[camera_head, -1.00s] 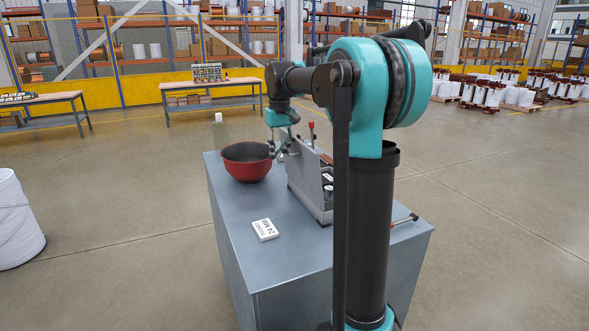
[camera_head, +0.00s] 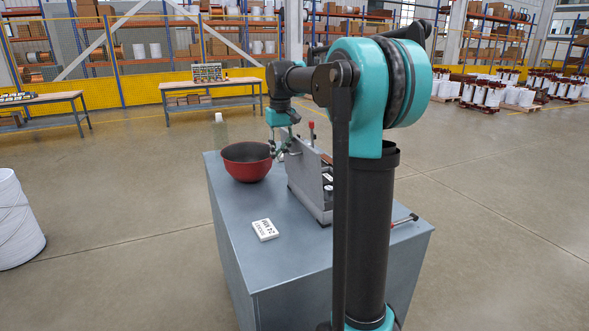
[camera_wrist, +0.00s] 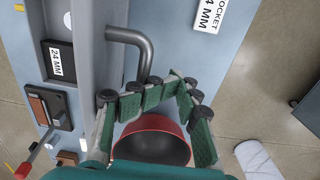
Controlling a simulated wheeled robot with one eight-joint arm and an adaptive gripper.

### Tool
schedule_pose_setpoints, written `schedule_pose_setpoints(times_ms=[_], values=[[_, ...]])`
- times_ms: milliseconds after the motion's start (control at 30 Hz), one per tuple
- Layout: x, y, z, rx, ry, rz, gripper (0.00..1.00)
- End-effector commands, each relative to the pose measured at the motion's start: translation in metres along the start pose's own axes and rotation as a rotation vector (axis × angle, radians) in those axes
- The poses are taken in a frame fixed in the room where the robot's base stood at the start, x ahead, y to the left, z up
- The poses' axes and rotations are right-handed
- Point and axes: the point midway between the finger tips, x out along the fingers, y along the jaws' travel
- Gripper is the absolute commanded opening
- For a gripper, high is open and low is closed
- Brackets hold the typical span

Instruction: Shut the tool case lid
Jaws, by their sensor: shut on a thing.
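The grey tool case (camera_head: 309,200) stands on the blue-grey workbench, partly hidden behind my arm. Its lid (camera_head: 303,166) stands raised on the side toward the red bowl. In the wrist view the lid (camera_wrist: 94,45) is seen nearly edge-on, with a dark bar handle (camera_wrist: 130,38) on its outer side. My gripper (camera_wrist: 163,79) has its green fingers closed around the lower end of this handle. In the head view my gripper (camera_head: 279,149) is at the lid's far end, beside the bowl. The exact finger contact is partly hidden.
A red bowl (camera_head: 246,162) stands close to the lid, below my gripper in the wrist view. A white 24 MM label block (camera_head: 265,229) lies on the workbench (camera_head: 290,262). A red-tipped lever (camera_wrist: 38,155) is beside the case.

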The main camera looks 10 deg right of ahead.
Motion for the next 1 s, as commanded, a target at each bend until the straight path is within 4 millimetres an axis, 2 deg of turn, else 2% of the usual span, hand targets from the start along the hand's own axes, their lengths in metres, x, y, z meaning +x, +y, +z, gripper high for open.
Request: schedule_pose_setpoints(times_ms=[433, 1000], values=[[-0.011, 0.028, 0.000, 0.002, 0.001, 0.001, 0.00], [-0.014, 0.037, 0.000, 0.001, 0.000, 0.000, 0.00]])
